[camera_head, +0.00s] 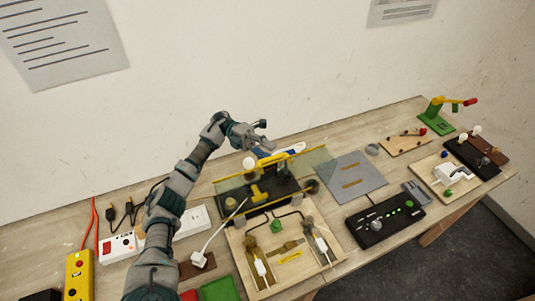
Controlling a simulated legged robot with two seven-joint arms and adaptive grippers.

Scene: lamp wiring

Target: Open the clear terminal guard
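The clear terminal guard (316,163) is a see-through greenish panel with a yellow bar along its upper edge. It stands over a black base (285,189) in the middle of the bench. A yellow T-shaped piece (258,193) shows at the front of the base. I cannot tell whether the guard is closed or partly raised. My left gripper (264,137) is just behind and above the yellow bar, with its fingers apart and nothing seen between them. I cannot tell whether it touches the guard. My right gripper is out of view.
A wooden tray (243,262) with wired parts lies in front of the base. A grey mat (369,172) and black control box (385,222) are to the right. A white power strip (191,222) and a yellow box (79,276) are left. The wall rises behind the bench.

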